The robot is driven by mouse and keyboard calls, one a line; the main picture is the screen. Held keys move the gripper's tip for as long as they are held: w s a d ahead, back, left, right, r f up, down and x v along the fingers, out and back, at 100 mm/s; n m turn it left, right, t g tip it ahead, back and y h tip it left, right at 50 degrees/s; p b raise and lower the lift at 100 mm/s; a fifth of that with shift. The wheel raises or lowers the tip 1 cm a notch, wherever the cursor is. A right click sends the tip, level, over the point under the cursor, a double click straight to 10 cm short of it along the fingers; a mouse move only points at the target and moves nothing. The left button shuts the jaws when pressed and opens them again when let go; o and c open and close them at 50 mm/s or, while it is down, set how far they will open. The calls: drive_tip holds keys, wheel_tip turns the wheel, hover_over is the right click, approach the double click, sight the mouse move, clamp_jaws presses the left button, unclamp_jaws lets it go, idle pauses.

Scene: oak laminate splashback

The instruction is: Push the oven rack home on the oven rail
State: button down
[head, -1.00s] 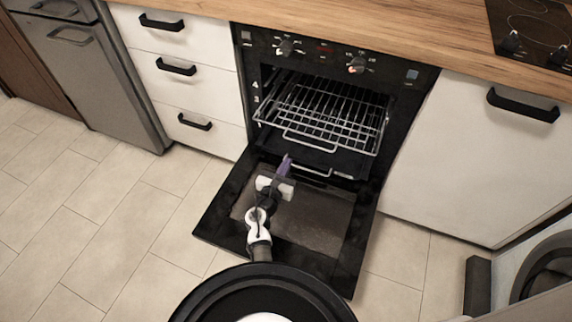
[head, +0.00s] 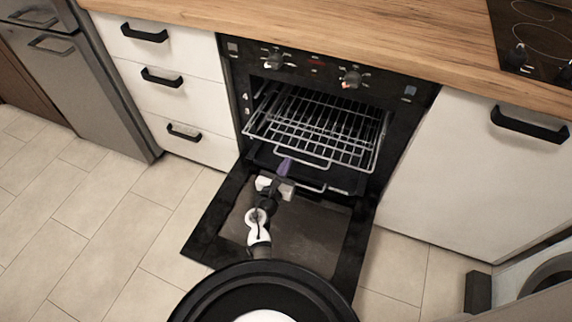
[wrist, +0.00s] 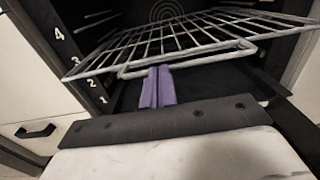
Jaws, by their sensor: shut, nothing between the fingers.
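The oven rack (head: 312,130) is a silver wire grid that sticks out of the front of the open oven (head: 228,95). It also shows in the wrist view (wrist: 190,42), with its front handle loop (wrist: 180,68) at the centre. My gripper (head: 285,166) has purple fingers, shut and empty, in front of the oven just below the rack's front edge. In the wrist view the fingertips (wrist: 158,70) come up close to the handle loop; I cannot tell if they touch it. The side rails are mostly hidden in the dark cavity.
The oven door (head: 335,240) hangs open beneath my arm. A dark tray (head: 340,181) with a wire handle sits below the rack. White drawers (head: 165,90) stand left, a white cabinet (head: 465,180) right. Floor at the left is clear.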

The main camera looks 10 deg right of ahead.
sight(304, 129)
drive_tip(key=b+x, duration=0.3)
drive_tip(key=x, duration=1.3)
drive_tip(key=shift+w+d+b, duration=0.3)
drive_tip(key=shift+s+a, duration=0.1)
drive_tip(key=shift+a, duration=0.05)
